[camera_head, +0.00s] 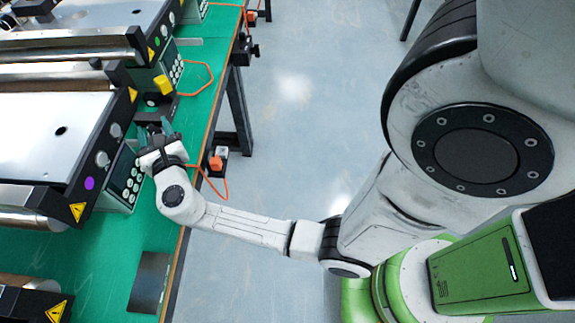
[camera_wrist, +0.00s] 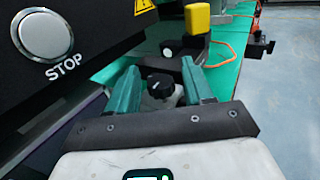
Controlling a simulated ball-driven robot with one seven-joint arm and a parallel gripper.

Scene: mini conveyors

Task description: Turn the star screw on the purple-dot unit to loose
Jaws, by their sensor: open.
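The purple-dot unit is a mini conveyor with a black side panel and a purple dot (camera_head: 89,183) at left in the head view. In the wrist view, a black star screw (camera_wrist: 160,86) shows on a pale rounded base. My gripper (camera_head: 154,124) is beside the far end of this unit's side panel. In the wrist view its two teal fingers (camera_wrist: 158,68) are open, one on each side of the star screw. I cannot tell if they touch it. The screw is not clearly visible in the head view.
A STOP button (camera_wrist: 46,35) is close at left in the wrist view. A yellow block (camera_head: 162,85) on a black bracket stands just beyond my gripper. A keypad box (camera_head: 124,180) is under the panel. The green table's edge (camera_head: 186,235) is at right, with open floor beyond.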

